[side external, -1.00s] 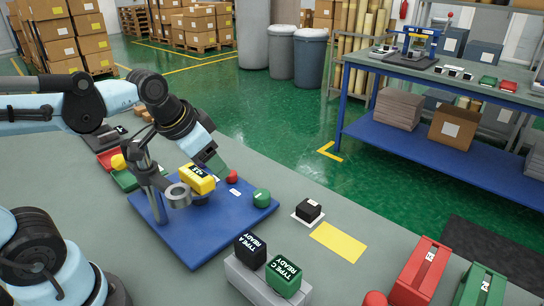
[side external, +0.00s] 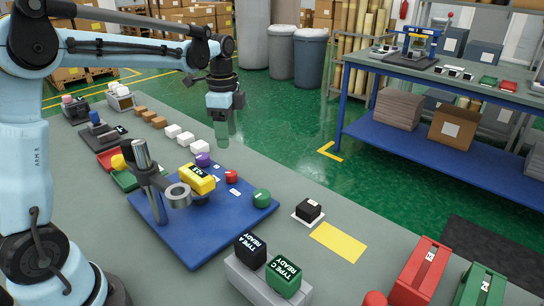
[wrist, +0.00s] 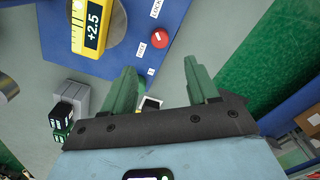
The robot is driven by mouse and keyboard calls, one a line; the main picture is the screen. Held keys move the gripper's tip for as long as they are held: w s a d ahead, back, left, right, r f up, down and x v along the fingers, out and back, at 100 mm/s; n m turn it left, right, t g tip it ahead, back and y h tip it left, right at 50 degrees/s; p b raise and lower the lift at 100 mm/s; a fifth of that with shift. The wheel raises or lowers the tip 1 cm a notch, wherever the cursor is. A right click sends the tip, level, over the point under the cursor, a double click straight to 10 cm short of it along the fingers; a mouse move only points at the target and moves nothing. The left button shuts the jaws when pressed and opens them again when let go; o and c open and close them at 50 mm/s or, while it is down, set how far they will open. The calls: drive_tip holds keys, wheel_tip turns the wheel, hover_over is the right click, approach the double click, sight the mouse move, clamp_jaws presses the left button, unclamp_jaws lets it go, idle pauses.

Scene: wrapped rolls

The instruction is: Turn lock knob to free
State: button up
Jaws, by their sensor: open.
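A red knob (side external: 231,176) stands on the blue base plate (side external: 205,240), with white labels on either side of it. In the wrist view the red knob (wrist: 158,38) shows from above, with a light pointer mark and a label that reads LOCK nearby; the other label is hard to read. A yellow block (side external: 197,179) marked +2.5 in the wrist view (wrist: 92,25) sits beside a grey post with a ring. My gripper (side external: 221,134) is raised above and behind the plate, fingers pointing down, open and empty, clear of the knob. Its fingers also show in the wrist view (wrist: 160,68).
A purple knob (side external: 202,159) and a green knob (side external: 262,197) are also on the plate. Blocks marked TYPE A and TYPE C stand in a grey holder (side external: 262,281) in front. White and brown boxes line the bench behind. The air around my gripper is clear.

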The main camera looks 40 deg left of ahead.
sight(231, 173)
wheel_tip(231, 173, down, 12)
drive_tip(key=shift+r, duration=0.25)
idle(0.4)
drive_tip(key=c, duration=1)
drive_tip(key=shift+c, duration=0.2)
